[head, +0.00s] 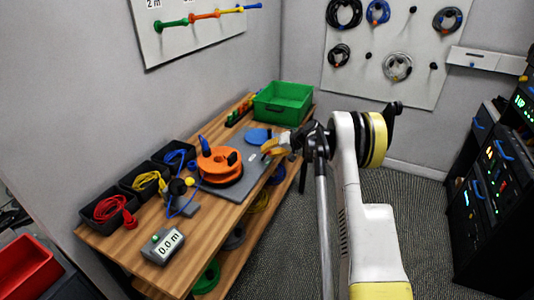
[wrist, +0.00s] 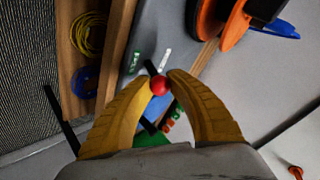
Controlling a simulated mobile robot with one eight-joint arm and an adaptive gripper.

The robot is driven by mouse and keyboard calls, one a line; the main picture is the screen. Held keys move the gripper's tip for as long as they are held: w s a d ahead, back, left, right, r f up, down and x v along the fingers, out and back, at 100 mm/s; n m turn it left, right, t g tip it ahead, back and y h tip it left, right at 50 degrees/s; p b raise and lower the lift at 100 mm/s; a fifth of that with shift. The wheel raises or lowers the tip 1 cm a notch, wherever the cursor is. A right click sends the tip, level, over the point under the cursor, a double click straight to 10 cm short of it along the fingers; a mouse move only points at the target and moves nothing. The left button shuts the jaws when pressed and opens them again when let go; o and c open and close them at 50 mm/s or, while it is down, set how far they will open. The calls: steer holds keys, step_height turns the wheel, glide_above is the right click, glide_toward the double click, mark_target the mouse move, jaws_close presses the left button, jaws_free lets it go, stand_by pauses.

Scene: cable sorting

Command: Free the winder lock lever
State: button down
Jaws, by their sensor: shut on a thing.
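The orange winder (head: 220,166) sits on a grey base plate (head: 215,190) on the wooden workbench. Its orange and black parts also show at the top right of the wrist view (wrist: 232,22). My gripper (wrist: 160,80) has its yellow fingers closed on the lock lever's red ball knob (wrist: 159,86). Short dark pieces show beside the knob, but most of the lever is hidden. Green and white marks (wrist: 134,62) lie on the plate nearby. In the head view my gripper (head: 272,149) is at the plate's right end, and the knob is hidden there.
A green bin (head: 283,91) stands at the bench's far end. A blue disc (head: 258,136) lies behind my gripper. Black bins with red, yellow and blue cables (head: 110,227) line the left side. A length display (head: 163,246) reads 0.0 m. Cable coils (wrist: 88,34) sit on the lower shelf.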

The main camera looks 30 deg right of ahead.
stand_by(0.4)
steer(key=c, duration=1.2)
jaws_free()
steer(key=v, duration=1.2)
steer(key=shift+d, duration=0.15)
steer(key=shift+f, duration=0.1)
